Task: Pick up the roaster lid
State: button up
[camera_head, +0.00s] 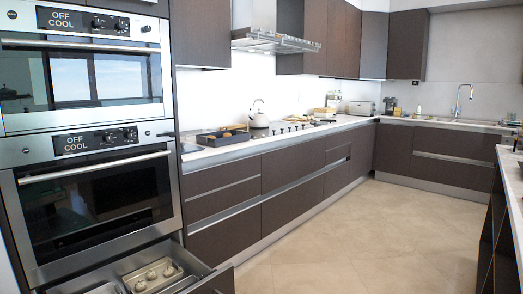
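I cannot make out a roaster lid for certain. A dark, low tray or pan (222,136) sits on the counter just right of the ovens, with small brownish items in or beside it. An open drawer (205,276) under the ovens holds a pale metal tray (153,275) with several small round pieces. Another pale item (104,289) in the drawer is cut off by the bottom edge. My gripper is not in view.
Two stacked ovens, upper (80,75) and lower (95,195), are shut; both displays read "OFF COOL". A kettle (258,115) stands on the long counter. An island (510,190) edges the right side. The tiled floor (370,235) between is clear.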

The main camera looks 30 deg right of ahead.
aim_at(185, 148)
jog(key=z, duration=0.65)
jog(key=i, duration=0.35)
jog(key=z, duration=0.75)
jog(key=i, duration=0.85)
jog(key=u, duration=0.6)
jog(key=i, duration=0.65)
jog(key=z, duration=1.8)
jog(key=k, duration=2.2)
jog(key=u, duration=0.95)
